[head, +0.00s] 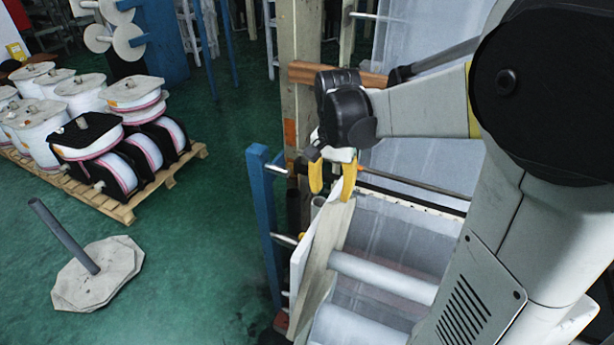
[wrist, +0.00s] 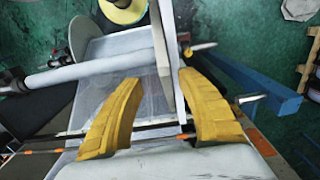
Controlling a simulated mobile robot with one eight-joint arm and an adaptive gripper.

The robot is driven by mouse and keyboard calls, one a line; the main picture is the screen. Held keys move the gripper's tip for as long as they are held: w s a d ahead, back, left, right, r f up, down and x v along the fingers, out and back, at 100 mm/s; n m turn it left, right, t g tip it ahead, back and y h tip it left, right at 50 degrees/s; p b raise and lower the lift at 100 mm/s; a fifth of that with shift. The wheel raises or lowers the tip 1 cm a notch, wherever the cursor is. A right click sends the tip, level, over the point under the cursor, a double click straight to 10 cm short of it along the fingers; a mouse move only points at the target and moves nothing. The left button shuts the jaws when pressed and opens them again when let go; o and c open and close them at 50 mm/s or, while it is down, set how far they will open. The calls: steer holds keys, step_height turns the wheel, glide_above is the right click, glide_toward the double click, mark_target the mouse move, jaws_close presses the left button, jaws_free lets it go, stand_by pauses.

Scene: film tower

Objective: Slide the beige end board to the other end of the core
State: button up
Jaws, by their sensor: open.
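The beige end board (head: 328,245) is a long narrow plank near the left end of the pale core (head: 380,276). In the wrist view the board (wrist: 160,35) stands across the core (wrist: 90,71), which runs to its left face. My gripper (head: 332,182) is above the board's upper end in the head view, its yellow fingers pointing down. In the wrist view my gripper (wrist: 160,78) is open, with one fingertip on each side of the board's near end. I cannot tell whether either finger touches it. The core's far right end is hidden behind my arm in the head view.
A white panel (head: 302,262) stands close along the board's left side. A blue post (head: 264,215) with metal rods is just left of it. A dark horizontal bar (head: 410,188) crosses behind. A pallet (head: 125,208) of reels and a pole on a slab (head: 95,275) stand on open green floor.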

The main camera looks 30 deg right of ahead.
mark_target(328, 206)
steer(key=f, duration=0.5)
steer(key=w+f, duration=0.1)
steer(key=f, duration=0.1)
steer(key=shift+f+p, duration=0.3)
steer(key=shift+f, duration=0.05)
steer(key=shift+s+f, duration=0.25)
steer(key=shift+s, duration=0.05)
steer(key=shift+f, duration=0.2)
steer(key=shift+w+f, duration=0.15)
steer(key=shift+w, duration=0.25)
steer(key=shift+s, duration=0.2)
steer(key=c, duration=0.4)
jaws_close()
steer(key=s+d+b, duration=0.1)
steer(key=s+d, duration=0.7)
steer(key=s, duration=0.3)
steer(key=shift+d, duration=0.35)
